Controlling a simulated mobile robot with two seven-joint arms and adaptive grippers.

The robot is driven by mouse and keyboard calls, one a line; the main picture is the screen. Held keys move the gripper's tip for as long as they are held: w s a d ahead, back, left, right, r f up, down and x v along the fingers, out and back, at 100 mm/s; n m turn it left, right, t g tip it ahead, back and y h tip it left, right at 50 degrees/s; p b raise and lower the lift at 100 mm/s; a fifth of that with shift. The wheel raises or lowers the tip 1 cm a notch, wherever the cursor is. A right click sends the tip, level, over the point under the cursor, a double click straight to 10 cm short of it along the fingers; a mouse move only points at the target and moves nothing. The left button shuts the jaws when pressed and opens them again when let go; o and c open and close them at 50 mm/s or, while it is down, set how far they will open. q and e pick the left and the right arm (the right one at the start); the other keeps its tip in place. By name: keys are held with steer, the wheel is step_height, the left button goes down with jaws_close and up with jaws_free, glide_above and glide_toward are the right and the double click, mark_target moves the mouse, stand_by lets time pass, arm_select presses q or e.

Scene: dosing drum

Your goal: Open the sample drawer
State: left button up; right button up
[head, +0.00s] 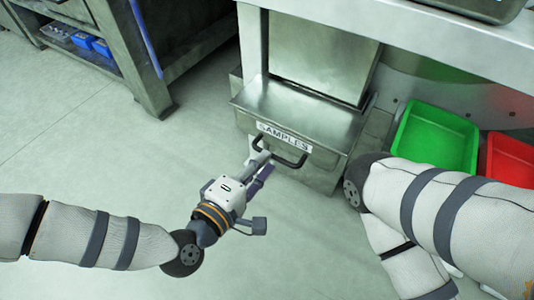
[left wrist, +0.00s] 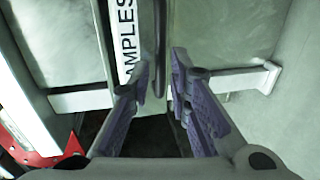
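The sample drawer (head: 318,158) is the steel box front under the bench, with a white SAMPLES label (head: 284,137). No clear gap shows around its front in the head view. A dark bar handle (head: 283,152) runs across it under the label. My left gripper (head: 262,160) is at the handle, towards its left part. In the left wrist view, the fingers (left wrist: 160,72) stand apart with the dark handle bar (left wrist: 161,50) between the tips, and a gap shows beside it. The label (left wrist: 126,38) is left of them. My right gripper is out of view; only its arm shows.
A green bin (head: 437,138) and a red bin (head: 512,160) are right of the drawer, close to my right arm. A bench leg (head: 140,75) and shelf with blue trays (head: 92,43) stand at upper left. The floor in front is clear.

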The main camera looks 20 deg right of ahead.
arm_select(q)
steer(key=b+x, duration=0.1)
steer(key=x, duration=0.3)
steer(key=shift+w, duration=0.1)
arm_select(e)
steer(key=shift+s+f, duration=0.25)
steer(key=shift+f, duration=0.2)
arm_select(q)
jaws_close()
steer(key=shift+a, duration=0.1)
steer(key=f+p+v, duration=0.3)
steer(key=p+v, duration=0.1)
steer(key=v, duration=1.2)
steer(key=shift+s+a+f, duration=0.2)
steer(key=shift+s+a, duration=0.15)
steer(key=shift+s, duration=0.1)
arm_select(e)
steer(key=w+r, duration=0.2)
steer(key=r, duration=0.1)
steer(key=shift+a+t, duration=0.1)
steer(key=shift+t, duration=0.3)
